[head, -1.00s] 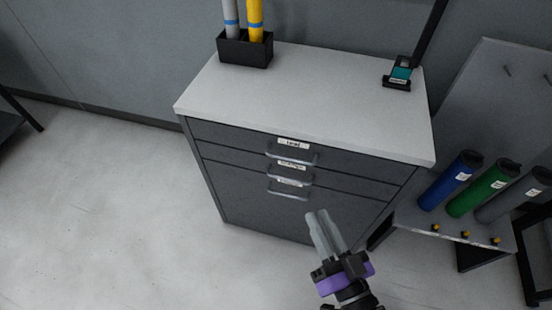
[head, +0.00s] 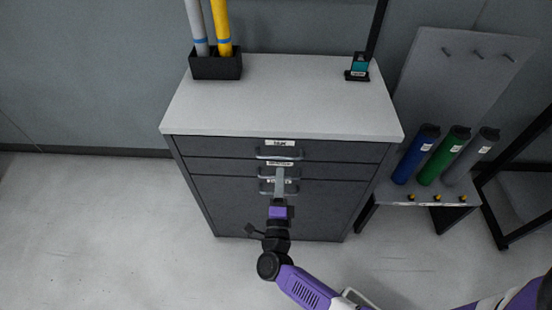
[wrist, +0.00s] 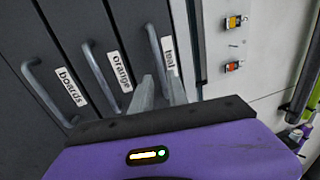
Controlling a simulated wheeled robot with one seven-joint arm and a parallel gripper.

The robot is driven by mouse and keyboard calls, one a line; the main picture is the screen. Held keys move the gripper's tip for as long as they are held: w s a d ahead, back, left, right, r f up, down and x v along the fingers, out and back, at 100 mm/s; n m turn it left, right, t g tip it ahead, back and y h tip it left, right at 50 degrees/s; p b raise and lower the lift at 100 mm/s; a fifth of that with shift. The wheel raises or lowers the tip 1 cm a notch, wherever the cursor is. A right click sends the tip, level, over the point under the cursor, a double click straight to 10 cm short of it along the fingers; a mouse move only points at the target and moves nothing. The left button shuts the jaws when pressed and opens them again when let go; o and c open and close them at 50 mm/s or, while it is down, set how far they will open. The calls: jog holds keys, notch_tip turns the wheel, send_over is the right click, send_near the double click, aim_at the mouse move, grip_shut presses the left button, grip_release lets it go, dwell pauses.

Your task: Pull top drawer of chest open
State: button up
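The dark grey chest (head: 230,213) has a white top. Its top drawer (head: 215,148) is closed, with a bar handle (head: 279,153) and a white label, which reads "teal" in the wrist view. That handle (wrist: 156,55) runs lengthwise near the fingers in the wrist view. My gripper (head: 280,172) is in front of the chest, its fingers overlapping the lower handles in the head view, below the top handle. In the wrist view my gripper (wrist: 161,86) has its two fingers apart, with the top handle's near end between or just beyond them. Contact cannot be told.
Lower drawers have similar handles, labelled "orange" (wrist: 100,66) and "boards" (wrist: 48,92). A black holder (head: 216,68) with grey and yellow rolls and a small teal-faced device (head: 358,67) stand on top. A rack with blue, green and grey rolls (head: 445,155) is right. The floor (head: 90,230) at left is clear.

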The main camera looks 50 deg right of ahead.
aim_at(281, 158)
jog(key=p+x, duration=0.1)
jog(key=x, duration=0.6)
grip_shut()
dwell(1.4)
